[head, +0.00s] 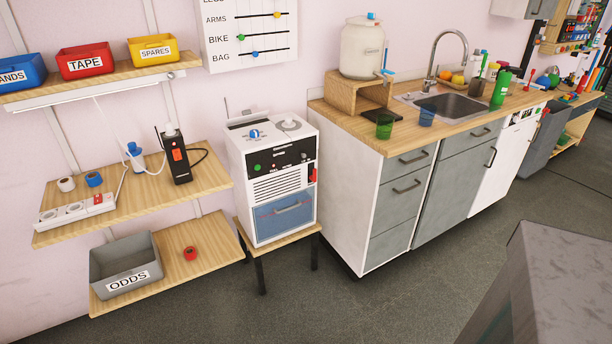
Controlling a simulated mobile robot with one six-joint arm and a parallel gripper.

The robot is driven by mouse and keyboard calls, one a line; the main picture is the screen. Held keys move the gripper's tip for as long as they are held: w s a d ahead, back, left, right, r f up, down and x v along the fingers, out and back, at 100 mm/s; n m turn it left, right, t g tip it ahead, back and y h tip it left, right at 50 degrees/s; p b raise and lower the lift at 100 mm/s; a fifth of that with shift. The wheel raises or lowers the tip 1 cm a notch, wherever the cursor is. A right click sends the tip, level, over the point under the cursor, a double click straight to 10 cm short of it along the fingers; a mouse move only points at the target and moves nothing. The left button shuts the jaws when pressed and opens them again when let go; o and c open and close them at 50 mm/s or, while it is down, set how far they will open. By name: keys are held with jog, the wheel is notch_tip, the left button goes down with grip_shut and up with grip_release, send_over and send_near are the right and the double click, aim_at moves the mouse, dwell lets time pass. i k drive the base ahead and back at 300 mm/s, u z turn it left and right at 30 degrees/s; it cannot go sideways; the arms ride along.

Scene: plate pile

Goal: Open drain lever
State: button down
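A white boxy machine (275,178) stands on a small wooden stool. A red lever (312,175) shows on its right edge, next to the black control panel (282,158). I cannot tell whether it is the drain lever or which way it is set. The machine's front has a blue-grey drawer or door (284,214) with a handle, which looks shut. A second possible lever is the blue upright one on the tap (386,75) of the cream water tank (362,48). My gripper is not in view.
The wooden stool (258,245) has dark legs. Left are wall shelves (210,178) with bins and a power strip. Right is a counter (400,135) with cups, a sink and bottles. A grey flat-topped block (565,280) fills the lower right. The floor (400,300) between is clear.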

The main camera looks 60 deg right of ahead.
aim_at(312, 178)
jog(key=z, duration=4.85)
jog(key=i, duration=0.15)
jog(key=u, duration=2.8)
jog(key=k, duration=0.55)
jog(key=i, duration=0.45)
jog(key=z, duration=0.15)
